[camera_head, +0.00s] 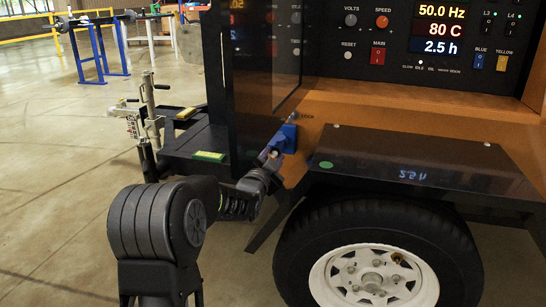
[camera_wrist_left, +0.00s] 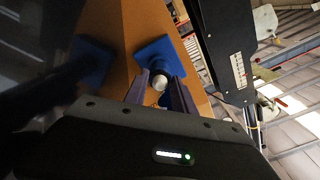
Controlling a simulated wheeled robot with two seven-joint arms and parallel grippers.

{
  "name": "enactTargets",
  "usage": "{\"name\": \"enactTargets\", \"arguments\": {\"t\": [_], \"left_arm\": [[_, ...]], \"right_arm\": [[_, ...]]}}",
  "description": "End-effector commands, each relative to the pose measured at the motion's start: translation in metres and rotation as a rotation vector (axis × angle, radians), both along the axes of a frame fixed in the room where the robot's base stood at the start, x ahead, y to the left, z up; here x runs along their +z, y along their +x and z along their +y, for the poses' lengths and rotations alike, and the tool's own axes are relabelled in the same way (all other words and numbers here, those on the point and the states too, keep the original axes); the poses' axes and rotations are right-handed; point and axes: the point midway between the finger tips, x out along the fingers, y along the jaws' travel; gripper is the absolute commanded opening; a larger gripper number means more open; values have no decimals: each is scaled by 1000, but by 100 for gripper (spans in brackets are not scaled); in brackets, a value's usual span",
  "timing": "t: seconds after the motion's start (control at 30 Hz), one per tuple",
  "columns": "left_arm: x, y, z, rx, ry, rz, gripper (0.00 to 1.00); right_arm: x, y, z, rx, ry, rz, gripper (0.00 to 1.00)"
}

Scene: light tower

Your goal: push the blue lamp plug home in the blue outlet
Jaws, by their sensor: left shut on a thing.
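The blue outlet (camera_head: 288,133) is on the orange body of the light tower, beside the dark open door. In the left wrist view it is a blue square plate (camera_wrist_left: 157,54) on the orange wall. My left gripper (camera_head: 271,158) reaches up to the outlet. In the left wrist view its two fingers (camera_wrist_left: 160,92) are shut on the blue lamp plug, whose pale round end (camera_wrist_left: 160,82) shows between them. The plug points at the outlet; its front is hidden, so I cannot tell how deep it sits. My right gripper is not in view.
The dark door (camera_head: 250,85) stands close left of the outlet and mirrors it in the left wrist view. A dark fender (camera_head: 420,165) over a wheel (camera_head: 375,260) is at the right. The control panel (camera_head: 400,40) is above. Open floor lies at the left.

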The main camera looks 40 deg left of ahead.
Motion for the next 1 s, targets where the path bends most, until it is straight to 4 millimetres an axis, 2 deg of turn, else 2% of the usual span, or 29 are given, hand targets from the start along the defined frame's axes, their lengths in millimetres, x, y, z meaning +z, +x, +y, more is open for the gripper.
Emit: {"name": "enactTargets", "arguments": {"t": [0.33, 0.37, 0.63, 1.0], "left_arm": [[0, 3, 1, 0, 1, 0, 0], [0, 3, 1, 0, 0, 0, 33], [0, 3, 1, 0, 0, 0, 55], [1, 0, 0, 0, -1, 0, 57]], "right_arm": [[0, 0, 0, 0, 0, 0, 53], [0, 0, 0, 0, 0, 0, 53], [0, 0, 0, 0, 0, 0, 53], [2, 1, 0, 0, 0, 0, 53]]}}
